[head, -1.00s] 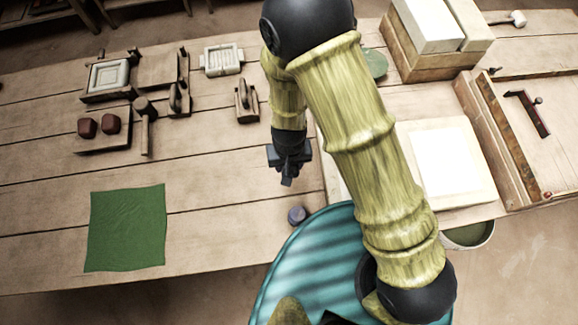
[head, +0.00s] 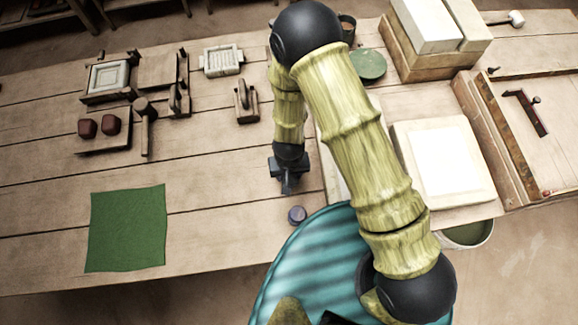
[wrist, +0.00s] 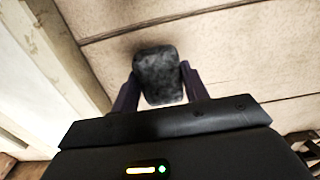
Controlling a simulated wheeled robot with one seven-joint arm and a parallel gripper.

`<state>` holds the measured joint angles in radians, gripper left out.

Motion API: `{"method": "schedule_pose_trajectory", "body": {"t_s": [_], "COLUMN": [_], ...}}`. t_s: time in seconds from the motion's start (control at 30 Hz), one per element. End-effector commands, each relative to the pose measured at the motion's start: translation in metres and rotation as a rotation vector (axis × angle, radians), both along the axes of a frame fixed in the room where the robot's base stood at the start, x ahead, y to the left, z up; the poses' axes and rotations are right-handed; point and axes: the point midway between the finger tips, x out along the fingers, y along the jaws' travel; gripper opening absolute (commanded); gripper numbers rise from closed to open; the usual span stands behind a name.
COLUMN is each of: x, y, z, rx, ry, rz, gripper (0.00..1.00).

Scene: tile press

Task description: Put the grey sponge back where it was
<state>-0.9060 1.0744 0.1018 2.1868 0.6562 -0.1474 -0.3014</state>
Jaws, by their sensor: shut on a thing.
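My gripper (wrist: 160,88) is shut on the grey sponge (wrist: 159,72), a dark mottled grey block between its two fingers in the wrist view. The sponge is over bare table planks, with a dark shadow beside it; I cannot tell if it touches the wood. In the head view my gripper (head: 287,184) points down over the table, left of the pale board area. The sponge is hard to make out there, hidden by the gripper.
A green cloth (head: 127,228) lies at the left. A wooden tool (head: 246,102) stands beyond the gripper. A white slab (head: 453,160) lies right of my arm. Planks between cloth and gripper are clear.

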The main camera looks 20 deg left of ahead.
Motion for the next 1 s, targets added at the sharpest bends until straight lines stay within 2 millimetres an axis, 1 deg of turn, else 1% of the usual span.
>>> {"method": "schedule_pose_trajectory", "body": {"t_s": [0.1,0.2,0.63,0.67,0.73,0.77,1.0], "x": [0.0,0.0,0.001,0.001,0.001,0.001,0.001], "y": [0.0,0.0,-0.001,-0.001,-0.001,-0.001,-0.001], "z": [-0.016,-0.025,-0.031,-0.03,-0.03,-0.03,-0.029], "rx": [-0.002,-0.001,0.0,0.0,0.0,0.0,0.0], "ry": [0.002,0.001,0.0,0.0,0.0,0.0,0.0], "rz": [-0.001,0.0,-0.004,-0.004,-0.004,-0.004,-0.002], "gripper": [0.23,0.23,0.23,0.51,0.64,0.67,0.67]}}
